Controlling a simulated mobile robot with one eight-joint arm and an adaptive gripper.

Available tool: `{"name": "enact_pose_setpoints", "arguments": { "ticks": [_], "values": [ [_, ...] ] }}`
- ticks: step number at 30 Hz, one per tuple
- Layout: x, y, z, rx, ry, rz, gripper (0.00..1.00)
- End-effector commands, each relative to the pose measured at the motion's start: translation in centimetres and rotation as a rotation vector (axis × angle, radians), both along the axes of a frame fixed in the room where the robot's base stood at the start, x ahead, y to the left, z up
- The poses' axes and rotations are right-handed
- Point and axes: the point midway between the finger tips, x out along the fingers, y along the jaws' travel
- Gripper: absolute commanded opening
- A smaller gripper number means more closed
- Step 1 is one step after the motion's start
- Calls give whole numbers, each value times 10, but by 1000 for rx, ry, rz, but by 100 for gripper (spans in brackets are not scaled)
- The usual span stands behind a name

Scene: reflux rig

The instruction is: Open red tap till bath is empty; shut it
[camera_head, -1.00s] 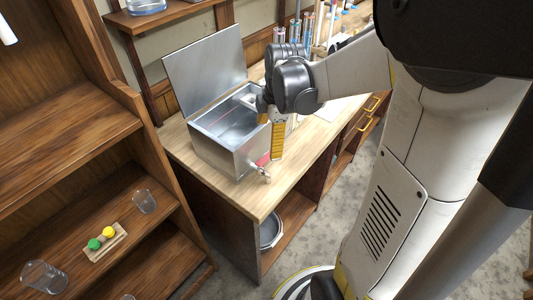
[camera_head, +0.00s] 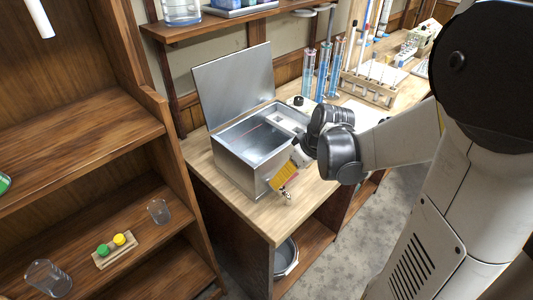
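The bath is an open steel box (camera_head: 232,168) on the wooden bench, with its lid (camera_head: 234,84) raised behind it. I cannot tell whether liquid is left inside. Its tap (camera_head: 288,194) sticks out low on the front side near the bench edge; my gripper hides most of its red handle. My gripper (camera_head: 284,177), with a yellow-orange finger showing, points down right at the tap. I cannot tell whether it touches the handle or how far apart its fingers are. A metal bucket (camera_head: 287,262) stands below, under the bench top.
Blue-tinted glass cylinders (camera_head: 321,70) and a test-tube rack (camera_head: 374,85) stand farther back on the bench. A wooden shelf (camera_head: 80,215) with beakers (camera_head: 159,211) and a block with green and yellow pieces (camera_head: 115,250) is at left.

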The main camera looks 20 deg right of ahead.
Motion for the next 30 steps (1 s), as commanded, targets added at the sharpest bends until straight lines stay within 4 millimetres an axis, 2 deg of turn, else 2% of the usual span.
{"name": "enact_pose_setpoints", "arguments": {
  "ticks": [1,4,14,18,19,20,30],
  "values": [
    [3,1,-8,0,0,1,92],
    [5,1,-14,0,0,0,92],
    [7,2,-16,0,0,0,92],
    [7,2,-16,0,0,0,49],
    [6,2,-16,0,0,0,40],
    [6,2,-16,0,0,0,37],
    [8,2,-16,0,1,55,36]
  ]
}}
